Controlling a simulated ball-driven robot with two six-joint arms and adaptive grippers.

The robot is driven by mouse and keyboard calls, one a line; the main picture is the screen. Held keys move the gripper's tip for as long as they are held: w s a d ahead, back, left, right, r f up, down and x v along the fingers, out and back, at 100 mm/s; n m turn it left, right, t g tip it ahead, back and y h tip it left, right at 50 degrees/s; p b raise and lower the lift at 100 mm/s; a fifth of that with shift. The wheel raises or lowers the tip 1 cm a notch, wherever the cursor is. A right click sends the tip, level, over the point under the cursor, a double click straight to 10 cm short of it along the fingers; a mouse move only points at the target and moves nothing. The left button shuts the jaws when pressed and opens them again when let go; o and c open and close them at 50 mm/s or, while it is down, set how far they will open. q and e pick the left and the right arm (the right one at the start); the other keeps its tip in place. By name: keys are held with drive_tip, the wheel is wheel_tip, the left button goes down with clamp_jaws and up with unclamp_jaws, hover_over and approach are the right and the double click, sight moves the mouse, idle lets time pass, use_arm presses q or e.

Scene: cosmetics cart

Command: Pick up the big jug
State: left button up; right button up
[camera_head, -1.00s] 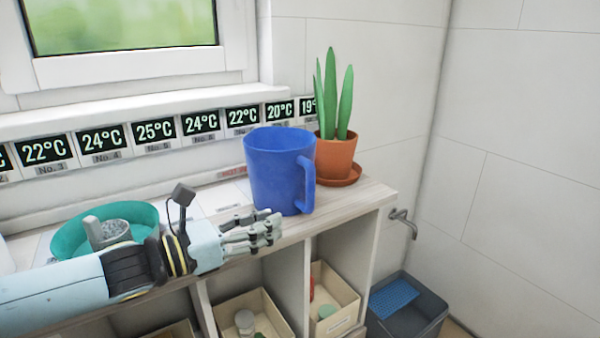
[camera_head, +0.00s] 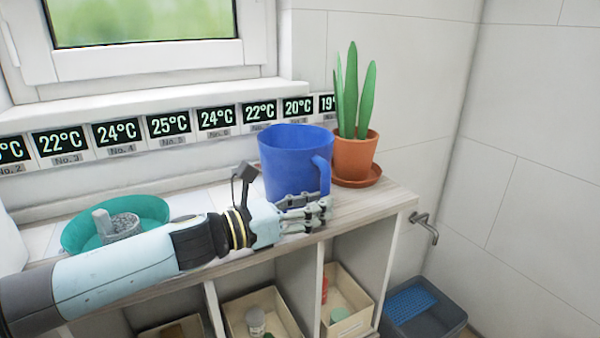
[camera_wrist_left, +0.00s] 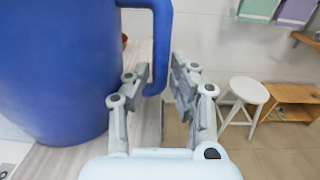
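The big blue jug (camera_head: 290,160) stands upright on the light wooden top of the shelf unit, its handle (camera_head: 321,175) toward the right front. My left gripper (camera_head: 326,208) is in front of the jug, level with its lower part, and hides some of its base and lower handle. In the left wrist view the jug (camera_wrist_left: 55,70) fills the left side. There my left gripper (camera_wrist_left: 160,78) is open, with the jug's handle (camera_wrist_left: 161,40) between its two sets of fingers, with a gap on the right side. My right gripper is not in view.
A potted plant (camera_head: 354,155) on a saucer stands close behind the jug to the right. A teal bowl (camera_head: 150,207) with a grey mortar sits at the left, behind my left arm. The shelf top (camera_head: 375,204) is bare toward its right end. Bins fill the compartments below.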

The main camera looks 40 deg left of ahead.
use_arm(q)
drive_tip(key=shift+w+d+r+p, duration=0.25)
drive_tip(key=shift+w+r+p, duration=0.1)
drive_tip(key=shift+w, duration=0.35)
drive_tip(key=shift+w+d+f, duration=0.15)
drive_tip(key=shift+w+f, duration=0.15)
drive_tip(key=shift+f, duration=0.05)
clamp_jaws()
drive_tip(key=shift+r, duration=0.15)
